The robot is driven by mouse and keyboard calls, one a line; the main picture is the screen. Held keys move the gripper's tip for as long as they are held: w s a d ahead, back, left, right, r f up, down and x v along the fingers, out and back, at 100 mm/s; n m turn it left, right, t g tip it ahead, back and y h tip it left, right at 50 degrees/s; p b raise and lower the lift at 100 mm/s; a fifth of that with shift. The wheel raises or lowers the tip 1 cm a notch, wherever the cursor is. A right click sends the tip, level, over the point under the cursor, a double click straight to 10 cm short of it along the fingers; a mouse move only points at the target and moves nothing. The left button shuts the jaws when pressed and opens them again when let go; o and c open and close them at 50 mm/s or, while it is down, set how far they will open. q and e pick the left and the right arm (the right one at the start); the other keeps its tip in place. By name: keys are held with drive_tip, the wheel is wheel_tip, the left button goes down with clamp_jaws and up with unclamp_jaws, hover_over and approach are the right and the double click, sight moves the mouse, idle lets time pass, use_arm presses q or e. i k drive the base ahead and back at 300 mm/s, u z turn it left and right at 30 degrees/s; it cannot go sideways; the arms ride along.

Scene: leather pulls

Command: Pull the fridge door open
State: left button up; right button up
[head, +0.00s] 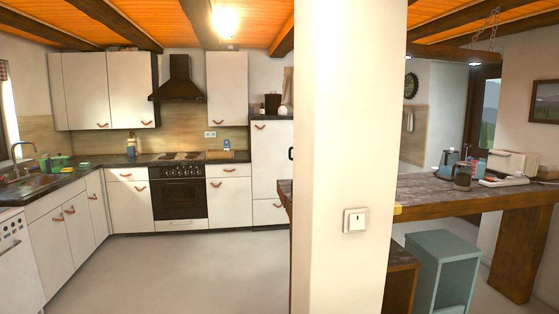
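A tall white cabinet-like unit (271,165) stands at the right end of the back kitchen run; it may be the fridge, but I cannot tell for sure. It has a leather pull (260,127) near its top left and another leather pull (277,205) low down. A dark vertical handle (291,154) shows at its right, beside the pillar; which door it belongs to is unclear. The doors in view look shut. The pillar hides what lies further right. Neither of my grippers is in view.
A wide white pillar (340,120) with a light switch (355,220) stands close in front. A wooden counter (430,195) extends right of it, with a teal stool (443,255) below. The oven (179,195) and white cabinets line the back. The grey floor (190,270) is clear at left.

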sight(271, 141)
drive_tip(key=u, duration=0.6)
drive_tip(key=i, duration=6.2)
drive_tip(key=z, duration=2.05)
drive_tip(key=i, duration=2.6)
drive_tip(key=u, duration=1.3)
